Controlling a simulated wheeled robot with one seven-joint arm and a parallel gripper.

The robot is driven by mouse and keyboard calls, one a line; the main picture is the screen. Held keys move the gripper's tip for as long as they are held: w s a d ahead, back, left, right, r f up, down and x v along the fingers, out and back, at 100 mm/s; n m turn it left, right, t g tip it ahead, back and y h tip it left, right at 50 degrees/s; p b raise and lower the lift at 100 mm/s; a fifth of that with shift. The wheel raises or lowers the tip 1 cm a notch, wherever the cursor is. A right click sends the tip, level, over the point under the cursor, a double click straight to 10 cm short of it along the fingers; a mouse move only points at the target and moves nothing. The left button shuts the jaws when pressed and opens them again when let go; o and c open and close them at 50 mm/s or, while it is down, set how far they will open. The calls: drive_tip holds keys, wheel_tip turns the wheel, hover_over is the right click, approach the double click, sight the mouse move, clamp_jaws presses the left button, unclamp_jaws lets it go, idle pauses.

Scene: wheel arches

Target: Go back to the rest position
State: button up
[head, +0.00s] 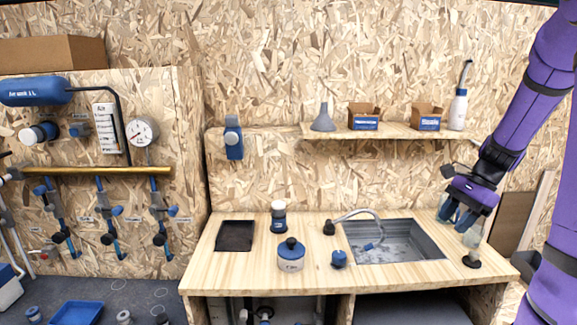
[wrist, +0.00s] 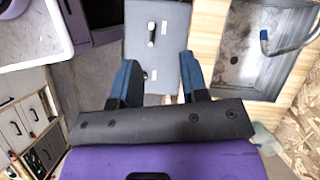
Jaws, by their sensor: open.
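My gripper (head: 459,217) is at the right end of the workbench in the head view, on the end of my purple arm. It points down, beside the right side of the sink. In the wrist view my gripper (wrist: 157,85) shows two blue fingers spread apart with nothing between them. A clear glass-like item (head: 472,236) stands just behind or below the fingers; the gripper partly hides it. I cannot tell whether they touch.
The wooden workbench (head: 225,275) holds a sink (head: 415,240) with a curved tap, a white jar with a blue lid (head: 290,256) and a dark mat (head: 235,236). A shelf (head: 390,131) with a funnel, boxes and a bottle is above. Pipes and valves fill the left panel.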

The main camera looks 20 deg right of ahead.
drive_tip(key=s+a+r+n+t+h, duration=0.1)
drive_tip(key=s+a+r+n+h, duration=0.1)
drive_tip(key=s+a+r+n, duration=0.2)
drive_tip(key=s+a+r+n+t+h, duration=0.1)
drive_tip(key=s+a+r+n, duration=0.4)
drive_tip(key=a, duration=0.6)
drive_tip(key=s+a+r+n+t+h, duration=0.2)
drive_tip(key=s+a+r+n, duration=0.3)
drive_tip(key=s+a+n, duration=0.1)
drive_tip(key=a+n, duration=0.1)
drive_tip(key=n, duration=0.1)
drive_tip(key=shift+a+r+n+t+h, duration=0.25)
drive_tip(key=shift+a+n+t+h, duration=0.05)
